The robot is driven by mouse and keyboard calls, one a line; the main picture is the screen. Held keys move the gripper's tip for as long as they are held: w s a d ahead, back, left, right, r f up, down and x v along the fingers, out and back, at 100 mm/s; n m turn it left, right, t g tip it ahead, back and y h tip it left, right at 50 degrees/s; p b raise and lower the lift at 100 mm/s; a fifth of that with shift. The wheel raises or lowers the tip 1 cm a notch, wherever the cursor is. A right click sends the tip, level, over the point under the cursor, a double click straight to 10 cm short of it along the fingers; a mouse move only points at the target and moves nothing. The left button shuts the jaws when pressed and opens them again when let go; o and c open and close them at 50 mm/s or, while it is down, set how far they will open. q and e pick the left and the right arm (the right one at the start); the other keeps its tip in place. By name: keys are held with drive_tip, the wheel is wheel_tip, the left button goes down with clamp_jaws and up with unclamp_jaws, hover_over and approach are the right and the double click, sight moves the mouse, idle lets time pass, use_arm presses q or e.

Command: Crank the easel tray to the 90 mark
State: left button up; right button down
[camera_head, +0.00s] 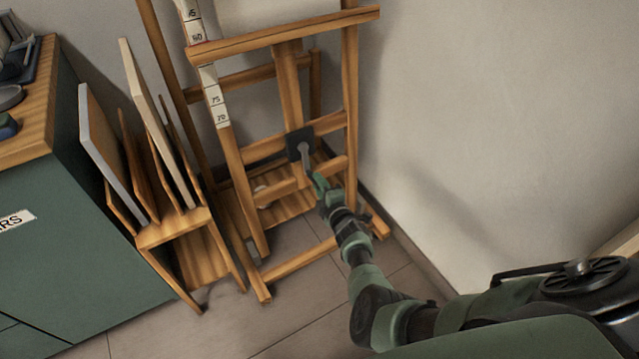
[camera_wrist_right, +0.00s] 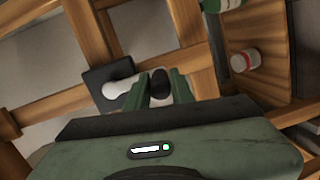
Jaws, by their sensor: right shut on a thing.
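The wooden easel (camera_head: 350,100) stands against the wall in the head view. Its tray (camera_head: 285,35) is a level wooden bar across the upper part. A white scale strip (camera_head: 215,95) runs behind the tray on the left post. A black crank plate (camera_head: 299,138) with a pale crank arm (camera_head: 306,156) sits low on the middle post. My right gripper (camera_head: 319,183) is shut on the crank's dark knob (camera_wrist_right: 160,84). My left gripper is out of view.
A wooden rack (camera_head: 175,228) with upright panels stands left of the easel, beside a green cabinet (camera_head: 70,220). The wall (camera_head: 500,110) is close on the right. In the wrist view a red and white container (camera_wrist_right: 245,60) rests on a low wooden shelf.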

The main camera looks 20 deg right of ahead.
drive_tip(key=shift+s+a+f, duration=0.1)
drive_tip(key=shift+a+f, duration=0.05)
drive_tip(key=c, duration=1.2)
unclamp_jaws()
